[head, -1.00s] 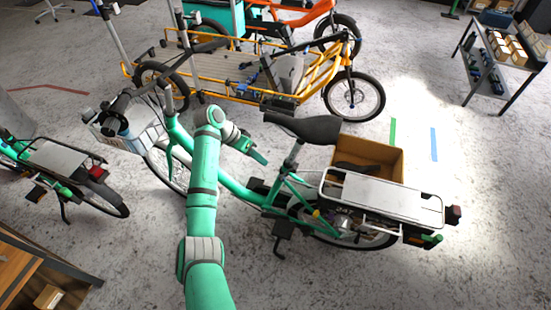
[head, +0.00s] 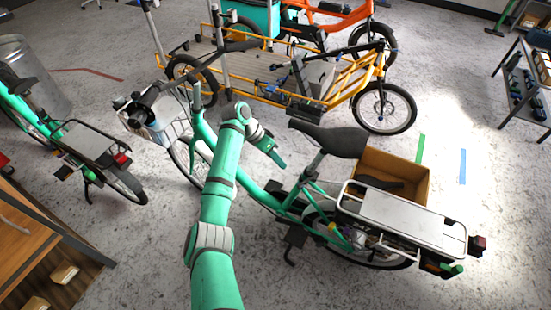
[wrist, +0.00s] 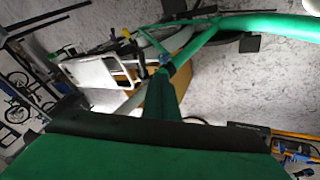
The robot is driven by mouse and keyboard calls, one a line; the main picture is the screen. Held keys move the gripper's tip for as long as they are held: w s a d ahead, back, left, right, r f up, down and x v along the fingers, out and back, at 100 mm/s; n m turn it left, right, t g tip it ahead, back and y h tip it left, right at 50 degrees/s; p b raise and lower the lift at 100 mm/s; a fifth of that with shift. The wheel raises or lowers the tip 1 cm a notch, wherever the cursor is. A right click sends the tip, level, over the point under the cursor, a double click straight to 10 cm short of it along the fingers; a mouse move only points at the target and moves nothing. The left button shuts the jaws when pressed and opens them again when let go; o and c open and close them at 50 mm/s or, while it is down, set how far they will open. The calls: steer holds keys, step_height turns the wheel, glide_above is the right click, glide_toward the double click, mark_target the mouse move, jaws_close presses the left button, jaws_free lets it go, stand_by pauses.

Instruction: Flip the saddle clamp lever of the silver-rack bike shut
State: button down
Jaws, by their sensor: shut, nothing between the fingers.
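The silver-rack bike (head: 266,198) is green and stands in the middle of the head view. Its black saddle (head: 335,140) sits on a grey seat post (head: 316,163), and its silver rack (head: 400,214) is at the right. The clamp lever is too small to make out in the head view. In the wrist view, a small blue part (wrist: 165,60) shows where the green frame tube (wrist: 203,40) meets the post. My gripper (head: 281,161) is shut and empty, left of the seat post, apart from it, pointing down and right. Its green fingers show in the wrist view (wrist: 164,85).
An open cardboard-brown box (head: 405,180) stands behind the rack. A yellow cargo bike (head: 345,95) is behind. Another green bike (head: 95,150) and a wooden shelf (head: 40,245) are at the left. A table (head: 515,95) is at the right. The front floor is clear.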

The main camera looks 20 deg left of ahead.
steer(key=d+f, duration=0.5)
steer(key=d, duration=0.1)
steer(key=shift+s+d+f, duration=0.15)
steer(key=shift+d, duration=0.1)
stand_by(0.4)
